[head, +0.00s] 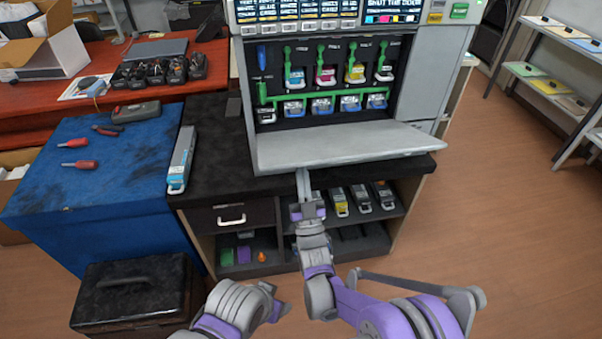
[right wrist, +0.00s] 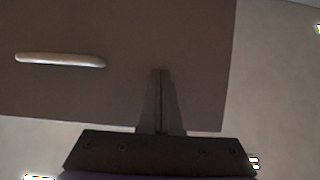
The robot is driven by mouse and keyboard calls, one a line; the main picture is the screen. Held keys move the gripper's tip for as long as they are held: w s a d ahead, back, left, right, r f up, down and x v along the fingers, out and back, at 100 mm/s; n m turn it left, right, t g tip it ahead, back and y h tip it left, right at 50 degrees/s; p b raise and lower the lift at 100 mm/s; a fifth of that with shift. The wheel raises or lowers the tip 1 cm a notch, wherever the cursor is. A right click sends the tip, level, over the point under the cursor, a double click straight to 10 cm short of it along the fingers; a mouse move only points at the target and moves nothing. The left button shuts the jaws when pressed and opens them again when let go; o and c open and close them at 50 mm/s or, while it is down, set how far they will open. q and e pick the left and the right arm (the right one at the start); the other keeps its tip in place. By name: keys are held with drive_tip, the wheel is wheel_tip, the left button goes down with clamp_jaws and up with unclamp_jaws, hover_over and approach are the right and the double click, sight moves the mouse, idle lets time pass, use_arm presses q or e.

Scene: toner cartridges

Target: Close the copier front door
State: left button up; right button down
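The copier front door (head: 340,148) is a pale grey panel hanging open, folded out nearly flat in front of the copier (head: 425,80). My right gripper (head: 303,178) is at the door's front edge, left of its middle, with its tips partly beneath it. In the right wrist view the fingers (right wrist: 160,100) are together with nothing between them, against a dark shaded panel that looks like the door's underside (right wrist: 185,50). I cannot tell whether they touch it. A pale bar handle (right wrist: 60,60) shows left of them. My left gripper (head: 278,308) is low, away from the door; its opening is unclear.
Colored cartridges with green levers (head: 325,75) fill the open copier bay. Below the door, a dark cabinet holds a drawer (head: 230,218) and shelved cartridges (head: 361,198). A long grey cartridge (head: 181,160) lies at left, beside a blue-covered table (head: 60,190). Open floor lies right.

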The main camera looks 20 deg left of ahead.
sight(300, 153)
drive_tip(key=r+p, duration=0.1)
drive_tip(key=r, duration=0.1)
drive_tip(key=w+a+r+p, duration=0.1)
drive_tip(key=w+r+p, duration=0.1)
drive_tip(key=r, duration=0.1)
drive_tip(key=shift+w+a+r, duration=0.1)
drive_tip(key=shift+a+r, duration=0.2)
drive_tip(key=p+x, duration=0.3)
drive_tip(key=x, duration=0.3)
drive_tip(key=shift+r, duration=0.45)
